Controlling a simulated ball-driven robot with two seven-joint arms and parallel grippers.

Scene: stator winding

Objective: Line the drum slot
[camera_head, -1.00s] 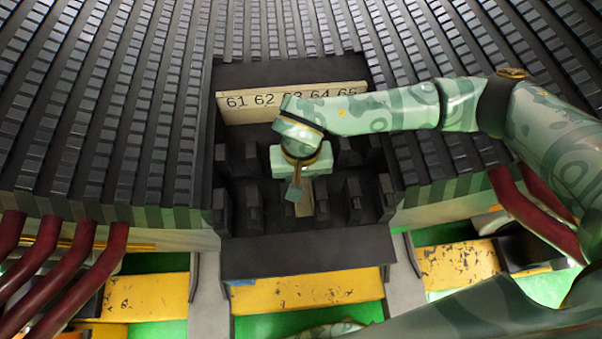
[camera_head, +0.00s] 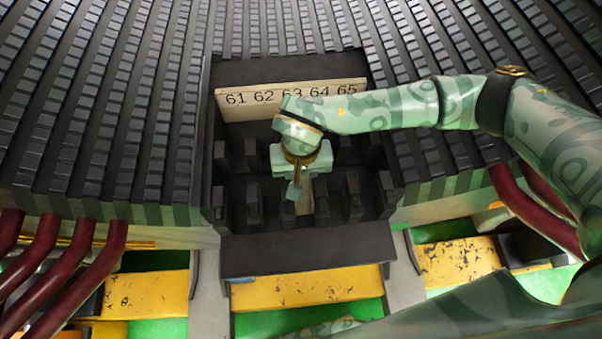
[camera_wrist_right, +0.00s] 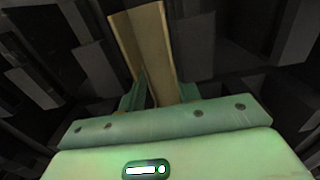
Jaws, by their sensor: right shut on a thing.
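The drum is a dark block with rows of upright teeth and slots between them (camera_head: 254,205), set in a recess below a pale strip numbered 61 to 65 (camera_head: 236,100). My right gripper (camera_head: 294,190) points down over the middle of the teeth, below the number 63. It is shut on a tan folded slot liner (camera_head: 304,198). In the right wrist view the liner (camera_wrist_right: 150,40) is a long open channel, running away from the fingers (camera_wrist_right: 150,97) between dark teeth. I cannot tell how deep it sits in a slot. My left gripper is not in view.
Long ribbed dark rows (camera_head: 110,110) flank the recess on both sides. Dark red cables (camera_head: 60,262) hang at the lower left and more (camera_head: 535,205) at the right. A dark front ledge (camera_head: 305,252) borders the recess, above yellow panels (camera_head: 305,290).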

